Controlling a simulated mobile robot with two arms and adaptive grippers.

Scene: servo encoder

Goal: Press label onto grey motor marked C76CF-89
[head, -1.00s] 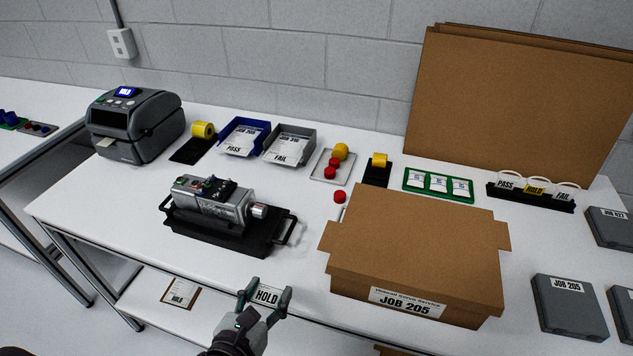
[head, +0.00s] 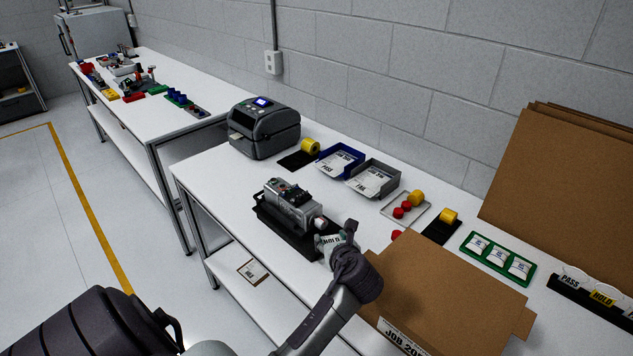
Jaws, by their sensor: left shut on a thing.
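The grey motor (head: 292,203) lies in a black handled tray (head: 288,233) on the white bench, below the label printer. Its marking is too small to read. My left gripper (head: 337,240) is shut on a white label (head: 327,243) with partly visible black lettering. The gripper and label are at the right end of the motor tray, beside the motor's shaft end, and hide the tray's right handle. I cannot tell whether the label touches anything there. My right gripper is not in view.
The JOB 205 carton (head: 450,290) stands close to the right of my left gripper. The label printer (head: 262,128), blue PASS bin (head: 338,160) and grey FAIL bin (head: 373,181) stand behind the motor. A tray with red and yellow caps (head: 405,208) lies farther right.

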